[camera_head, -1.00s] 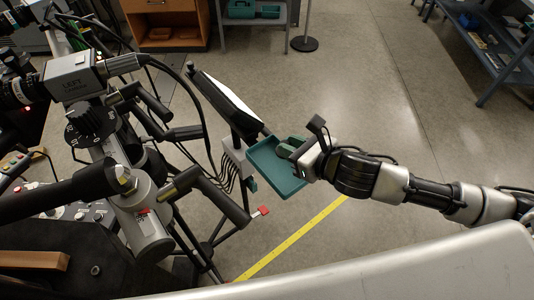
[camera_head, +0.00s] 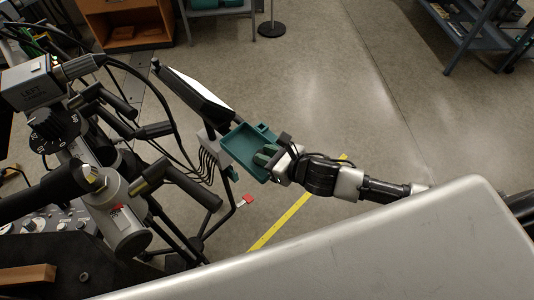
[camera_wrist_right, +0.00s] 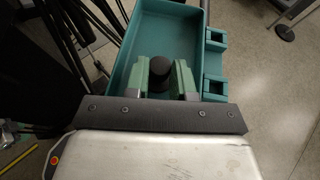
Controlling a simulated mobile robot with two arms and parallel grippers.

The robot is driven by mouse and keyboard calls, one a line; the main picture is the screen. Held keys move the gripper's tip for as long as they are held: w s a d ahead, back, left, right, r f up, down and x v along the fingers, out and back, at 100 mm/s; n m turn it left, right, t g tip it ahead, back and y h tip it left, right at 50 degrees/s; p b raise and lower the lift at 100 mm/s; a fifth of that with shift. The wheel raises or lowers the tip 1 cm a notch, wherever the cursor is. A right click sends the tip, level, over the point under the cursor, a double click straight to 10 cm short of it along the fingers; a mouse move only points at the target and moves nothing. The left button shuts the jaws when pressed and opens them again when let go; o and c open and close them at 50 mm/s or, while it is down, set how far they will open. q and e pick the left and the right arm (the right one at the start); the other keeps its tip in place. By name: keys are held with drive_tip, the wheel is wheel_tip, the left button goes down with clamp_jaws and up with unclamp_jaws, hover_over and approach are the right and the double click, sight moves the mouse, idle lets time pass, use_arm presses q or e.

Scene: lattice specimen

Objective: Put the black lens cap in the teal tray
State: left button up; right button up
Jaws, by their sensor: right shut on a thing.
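The teal tray (camera_head: 236,142) is mounted beside a dark stand, near the middle of the head view. It fills the upper middle of the right wrist view, where its wall shows (camera_wrist_right: 126,38). My right gripper (camera_head: 265,156) is over the tray's near right part in the head view. In the right wrist view its green fingers (camera_wrist_right: 160,76) are shut on a dark round thing, the black lens cap (camera_wrist_right: 159,70), with the tray floor beyond. I cannot tell whether the cap touches the tray floor. The cap is hard to see in the head view. My left gripper is not in view.
A microscope-like instrument (camera_head: 120,210) with cameras, handles and cables stands at left, close to the tray. A dark panel with a white face (camera_head: 195,95) rises behind the tray. A shelf (camera_head: 480,30) stands far right. The floor between is clear.

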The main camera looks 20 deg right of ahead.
drive_tip(key=o, duration=0.9)
drive_tip(key=shift+f, duration=0.1)
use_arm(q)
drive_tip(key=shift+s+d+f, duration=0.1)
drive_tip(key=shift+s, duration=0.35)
use_arm(e)
drive_tip(key=shift+r, duration=0.2)
drive_tip(key=shift+s+d, duration=0.25)
drive_tip(key=shift+s, duration=0.1)
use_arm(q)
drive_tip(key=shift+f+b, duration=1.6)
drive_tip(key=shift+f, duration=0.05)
use_arm(e)
drive_tip(key=shift+v, duration=5.6)
drive_tip(key=shift+r, duration=0.1)
drive_tip(key=shift+w, duration=0.1)
